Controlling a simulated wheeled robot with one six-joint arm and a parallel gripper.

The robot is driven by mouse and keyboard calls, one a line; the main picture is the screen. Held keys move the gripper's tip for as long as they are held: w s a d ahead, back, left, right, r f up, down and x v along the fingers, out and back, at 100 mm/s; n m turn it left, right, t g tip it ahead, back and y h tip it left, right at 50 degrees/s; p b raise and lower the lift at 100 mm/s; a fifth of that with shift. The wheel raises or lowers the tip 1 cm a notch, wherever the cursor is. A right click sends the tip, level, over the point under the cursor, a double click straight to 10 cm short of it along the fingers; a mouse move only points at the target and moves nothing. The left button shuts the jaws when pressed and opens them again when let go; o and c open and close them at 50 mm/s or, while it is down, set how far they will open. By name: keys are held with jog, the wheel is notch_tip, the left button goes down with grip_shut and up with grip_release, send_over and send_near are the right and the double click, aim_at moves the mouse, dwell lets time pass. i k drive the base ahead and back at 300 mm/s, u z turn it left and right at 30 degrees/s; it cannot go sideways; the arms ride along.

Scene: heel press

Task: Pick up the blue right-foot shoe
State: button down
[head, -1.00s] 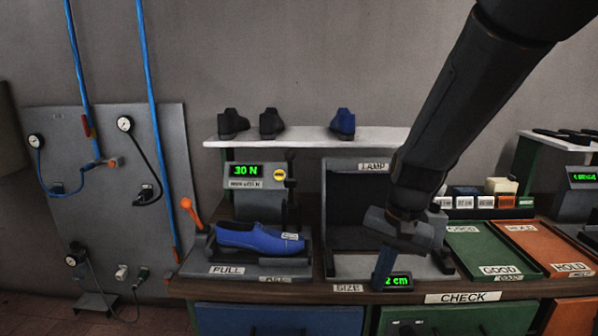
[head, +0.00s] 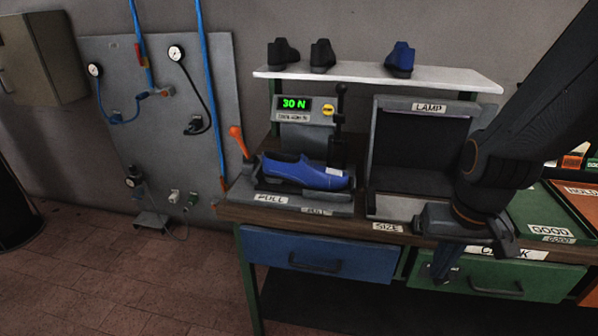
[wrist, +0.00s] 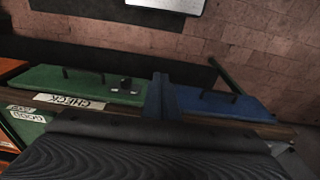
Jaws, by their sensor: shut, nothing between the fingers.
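A blue shoe (head: 305,172) lies in the pull fixture (head: 335,201) below the green 30 N display, its toe to the right and a small white tag near the toe. Another blue shoe (head: 400,58) stands on the white shelf above. I cannot tell which foot either shoe is for. My gripper (head: 441,268) hangs in front of the bench edge, right of and lower than the shoe in the fixture, and apart from it. Its fingers are shut and empty; they also show in the wrist view (wrist: 160,97), pointing towards the drawers.
The lamp box (head: 425,140) stands right of the fixture. An orange-tipped lever (head: 238,140) rises at the fixture's left. Two dark shoes share the shelf (head: 440,78). A blue drawer (head: 320,256) and a green drawer (head: 500,279) are below.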

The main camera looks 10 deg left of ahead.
aim_at(278, 167)
jog(key=k, duration=0.65)
jog(key=u, duration=0.8)
jog(key=i, duration=1.4)
jog(key=z, duration=0.8)
